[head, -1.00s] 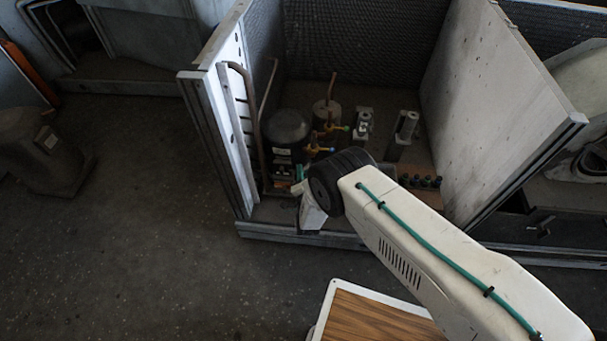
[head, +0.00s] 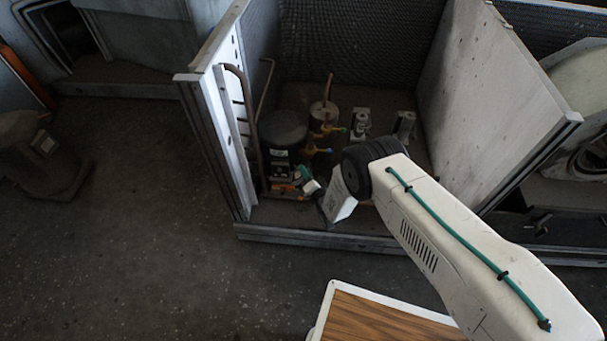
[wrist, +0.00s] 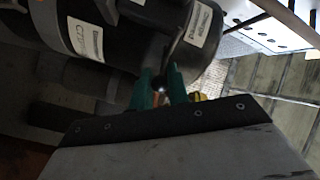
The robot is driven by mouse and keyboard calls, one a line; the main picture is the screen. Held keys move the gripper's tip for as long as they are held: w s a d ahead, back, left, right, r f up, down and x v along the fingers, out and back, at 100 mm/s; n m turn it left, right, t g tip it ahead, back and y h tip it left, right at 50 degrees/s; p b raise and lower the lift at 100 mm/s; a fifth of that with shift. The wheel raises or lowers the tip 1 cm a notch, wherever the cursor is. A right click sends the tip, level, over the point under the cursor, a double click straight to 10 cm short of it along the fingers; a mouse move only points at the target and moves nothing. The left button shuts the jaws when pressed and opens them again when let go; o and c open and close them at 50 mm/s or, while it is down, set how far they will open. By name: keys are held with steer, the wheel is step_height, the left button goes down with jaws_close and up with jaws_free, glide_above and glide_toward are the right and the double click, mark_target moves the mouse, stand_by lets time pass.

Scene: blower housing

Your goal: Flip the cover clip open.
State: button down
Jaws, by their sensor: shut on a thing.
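My gripper (wrist: 162,88) shows in the wrist view as two green fingers at the edge of a black compressor (wrist: 95,35) with white labels. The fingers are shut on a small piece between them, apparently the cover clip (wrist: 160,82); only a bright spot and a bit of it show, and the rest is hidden. A thin dark strip (wrist: 183,35) runs up from the fingertips across the compressor. In the head view my gripper (head: 304,175) is low at the right front of the black compressor (head: 283,128). The clip cannot be made out there.
A white slotted panel (head: 235,130) and a copper pipe (head: 249,110) stand left of the compressor. Yellow valves (head: 318,140) are close on its right. A tall pale partition (head: 490,110) bounds the bay on the right. The bay's front rail (head: 310,237) lies below.

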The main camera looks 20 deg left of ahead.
steer(key=shift+w+d+n+g+y, duration=0.15)
steer(key=shift+w+n+g+y, duration=0.25)
steer(key=shift+n+g+y, duration=0.5)
steer(key=c, duration=1.4)
jaws_free()
steer(key=shift+o, duration=0.2)
steer(key=v, duration=0.7)
steer(key=shift+d, duration=0.35)
steer(key=shift+s+r, duration=0.1)
steer(key=shift+s, duration=0.05)
